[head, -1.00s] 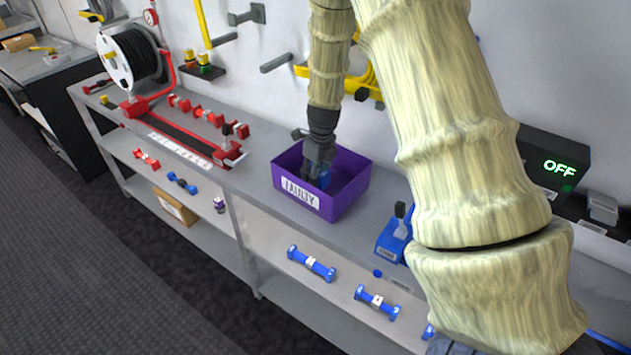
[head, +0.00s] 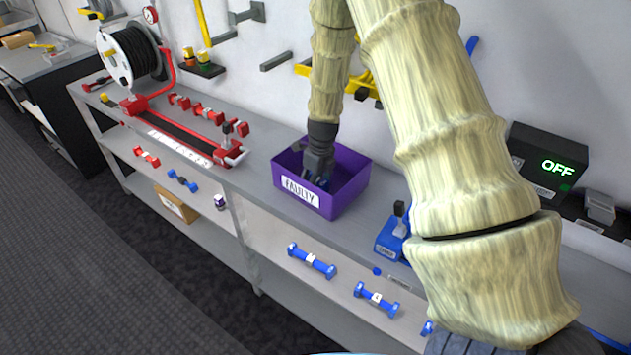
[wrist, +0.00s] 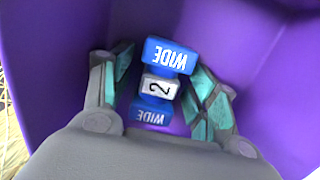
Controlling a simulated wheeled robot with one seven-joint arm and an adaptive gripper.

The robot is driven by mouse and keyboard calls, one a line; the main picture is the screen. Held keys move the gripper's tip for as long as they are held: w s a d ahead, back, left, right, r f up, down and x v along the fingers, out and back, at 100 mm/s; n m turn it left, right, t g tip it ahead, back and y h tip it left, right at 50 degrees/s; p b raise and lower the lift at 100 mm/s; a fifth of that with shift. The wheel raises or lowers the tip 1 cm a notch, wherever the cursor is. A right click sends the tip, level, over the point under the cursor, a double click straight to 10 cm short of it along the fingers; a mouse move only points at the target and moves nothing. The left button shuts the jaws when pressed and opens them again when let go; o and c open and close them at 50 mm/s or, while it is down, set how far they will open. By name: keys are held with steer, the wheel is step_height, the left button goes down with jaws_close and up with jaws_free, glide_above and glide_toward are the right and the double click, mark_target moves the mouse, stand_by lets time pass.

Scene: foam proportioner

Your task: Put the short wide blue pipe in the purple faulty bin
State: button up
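The short wide blue pipe (wrist: 152,111) shows in the wrist view between my fingers. It has blue end blocks marked WIDE and a white middle label with a 2. The purple faulty bin (head: 335,203) stands on the grey bench, with its FAULTY label facing front. The bin's purple inside (wrist: 255,60) surrounds the pipe in the wrist view. My gripper (wrist: 163,82) points down into the bin, fingers apart on either side of the pipe; purple shows between the left finger and the pipe. In the head view my gripper (head: 318,175) hides most of the pipe.
A red fixture (head: 185,140) with a hose reel (head: 133,55) stands left of the bin. A blue device (head: 393,238) stands close to its right. Several blue pipes (head: 311,261) and red pipes (head: 147,158) lie on the lower shelf. A black box (head: 548,155) reads OFF.

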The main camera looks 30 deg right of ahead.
step_height(320, 180, up, 12)
steer(key=s+b, duration=0.1)
steer(key=b, duration=0.1)
steer(key=shift+s+d+r, duration=0.15)
steer(key=shift+s+d, duration=0.05)
stand_by(0.6)
stand_by(0.4)
